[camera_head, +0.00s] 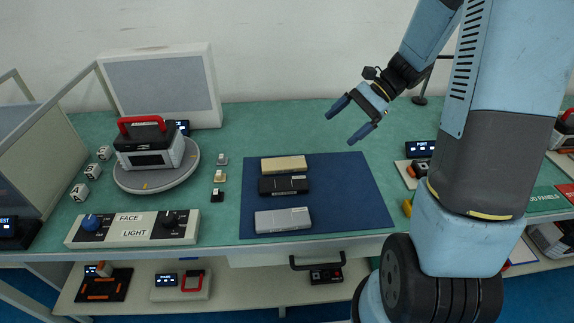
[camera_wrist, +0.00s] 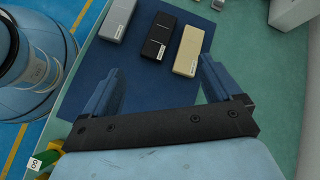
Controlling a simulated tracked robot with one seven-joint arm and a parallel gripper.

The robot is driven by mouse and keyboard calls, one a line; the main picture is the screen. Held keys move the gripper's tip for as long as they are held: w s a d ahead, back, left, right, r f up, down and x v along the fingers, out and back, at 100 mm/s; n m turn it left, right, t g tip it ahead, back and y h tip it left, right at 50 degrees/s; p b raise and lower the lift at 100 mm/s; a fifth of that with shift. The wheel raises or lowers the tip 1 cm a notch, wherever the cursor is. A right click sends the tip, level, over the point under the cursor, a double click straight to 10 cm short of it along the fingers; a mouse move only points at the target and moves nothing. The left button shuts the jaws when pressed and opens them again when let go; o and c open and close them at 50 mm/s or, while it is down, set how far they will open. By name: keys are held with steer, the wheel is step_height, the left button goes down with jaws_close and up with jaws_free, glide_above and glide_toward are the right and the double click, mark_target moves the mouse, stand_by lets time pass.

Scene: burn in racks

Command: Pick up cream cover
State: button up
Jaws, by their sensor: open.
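The cream cover (camera_head: 284,165) is a flat oblong bar lying at the back of a row of three covers on the dark blue mat (camera_head: 350,210). A black cover (camera_head: 284,186) lies just in front of it, and a grey cover (camera_head: 282,220) lies nearest the mat's front. In the wrist view the cream cover (camera_wrist: 188,51) is rightmost of the three, beyond my fingers and apart from them. My gripper (camera_head: 349,122) is open and empty, above and to the right of the cream cover in the head view. Both fingers also show in the wrist view (camera_wrist: 158,88).
Three small blocks (camera_head: 219,177) stand left of the mat. A device with a red handle (camera_head: 149,145) sits on a round turntable (camera_head: 190,171). A FACE/LIGHT control panel (camera_head: 133,229) is at the front left. The mat's right part is clear.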

mark_target(298, 161)
steer(key=w+f+m+y, duration=0.1)
steer(key=w+f+m, duration=0.1)
steer(key=f, duration=0.1)
steer(key=w+d+f+m+t+y, duration=0.1)
steer(key=w+f+m, duration=0.1)
steer(key=f, duration=0.2)
steer(key=w+d+f+m+y, duration=0.1)
steer(key=w+f+m, duration=0.1)
steer(key=f, duration=0.2)
steer(key=shift+d+f+y, duration=0.2)
steer(key=shift+f+y, duration=0.05)
steer(key=shift+y, duration=0.15)
steer(key=x, duration=1.3)
steer(key=shift+w+a+f, duration=0.25)
steer(key=shift+w+a, duration=0.05)
steer(key=shift+a, duration=0.05)
steer(key=c, duration=1.1)
steer(key=shift+c, duration=0.3)
steer(key=shift+r, duration=0.15)
